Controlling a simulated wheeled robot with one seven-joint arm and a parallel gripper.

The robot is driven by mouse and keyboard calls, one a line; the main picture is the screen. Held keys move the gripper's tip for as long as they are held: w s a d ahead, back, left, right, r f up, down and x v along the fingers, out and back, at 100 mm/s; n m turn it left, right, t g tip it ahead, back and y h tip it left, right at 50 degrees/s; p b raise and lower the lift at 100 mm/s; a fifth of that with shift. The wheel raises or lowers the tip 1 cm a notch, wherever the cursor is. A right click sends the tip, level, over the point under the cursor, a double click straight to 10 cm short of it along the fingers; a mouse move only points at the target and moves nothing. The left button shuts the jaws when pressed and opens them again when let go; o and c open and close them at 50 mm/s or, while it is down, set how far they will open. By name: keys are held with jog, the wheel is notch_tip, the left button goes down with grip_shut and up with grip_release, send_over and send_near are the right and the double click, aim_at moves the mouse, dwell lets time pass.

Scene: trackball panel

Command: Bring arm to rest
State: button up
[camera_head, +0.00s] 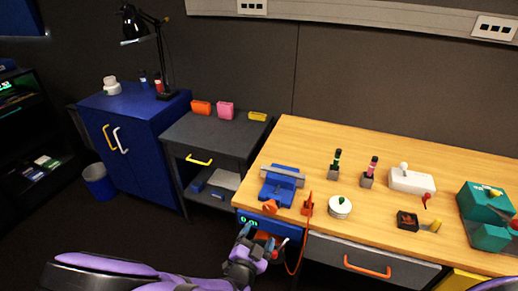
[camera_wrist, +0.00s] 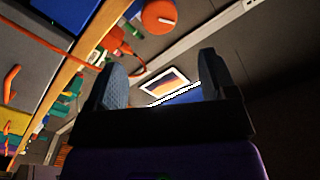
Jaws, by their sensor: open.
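My gripper (camera_head: 259,240) is at the lower middle of the head view, in front of the desk's left front corner and close to a blue panel (camera_head: 243,217) with a green display. Its two fingers stand apart in the wrist view (camera_wrist: 163,80), with nothing held between them. A round orange-red part (camera_wrist: 160,15) shows at the top of the wrist view, apart from the fingers. In the head view my gripper partly covers the panel, so I cannot tell whether it touches it.
The wooden desk (camera_head: 303,145) holds a blue vise-like device (camera_head: 279,190), a white round pot (camera_head: 340,208), a joystick box (camera_head: 411,181) and a teal machine (camera_head: 484,202). An orange cable (camera_head: 302,250) hangs at the desk's front. A grey cabinet (camera_head: 215,135) and blue cabinet (camera_head: 140,125) stand left.

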jog(key=shift+w, duration=0.1)
jog(key=w+a+r+g+y, duration=0.1)
jog(key=w+r+g+y, duration=0.25)
jog(key=r, duration=0.35)
jog(key=w+r+g+y, duration=0.2)
jog(key=w+r+g, duration=0.3)
jog(key=r, duration=0.1)
jog(key=s+d+r+n+g+y, duration=0.15)
jog(key=d+r, duration=0.25)
jog(key=r, duration=0.4)
jog(key=d+r+n+y, duration=0.2)
jog(key=d+r, duration=0.3)
jog(key=r, duration=0.3)
jog(key=s+d+r+n+g+y, duration=0.15)
jog(key=d+r, duration=0.25)
jog(key=r, duration=0.5)
jog(key=s+d+r+n+h, duration=0.2)
jog(key=s+d+r, duration=0.2)
jog(key=s+d, duration=0.5)
jog(key=s+d+r+n+h, duration=0.2)
jog(key=s+d+r, duration=0.3)
jog(key=s+d, duration=0.5)
jog(key=shift+s+r+n, duration=0.3)
jog(key=shift+s+n, duration=0.3)
jog(key=shift+s, duration=0.1)
